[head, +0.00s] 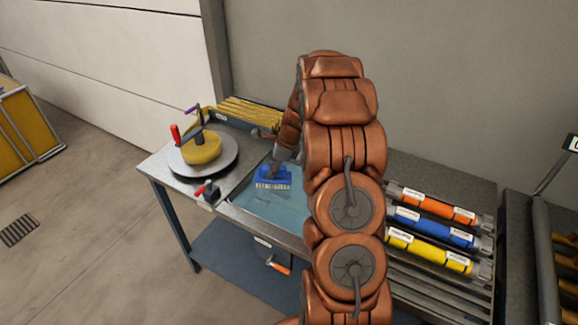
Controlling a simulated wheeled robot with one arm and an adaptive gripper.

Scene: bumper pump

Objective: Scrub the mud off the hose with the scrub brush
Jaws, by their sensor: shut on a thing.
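A scrub brush (272,178) with a blue back and pale bristles is held bristles down over the water-filled basin (290,208) in the bench. My gripper (275,166) is shut on the brush from above; its fingers are small and partly hidden by my arm. A thick yellow coil (202,150), which looks like the hose, lies on a round grey plate (225,164) left of the basin. The brush is apart from the coil, to its right. Mud on the coil is too small to make out.
A red-handled clamp (207,191) sits at the bench's front edge. A tray of yellow lengths (250,112) lies behind. Orange, blue (432,227) and yellow tubes lie on the rack at right. My arm hides the bench middle.

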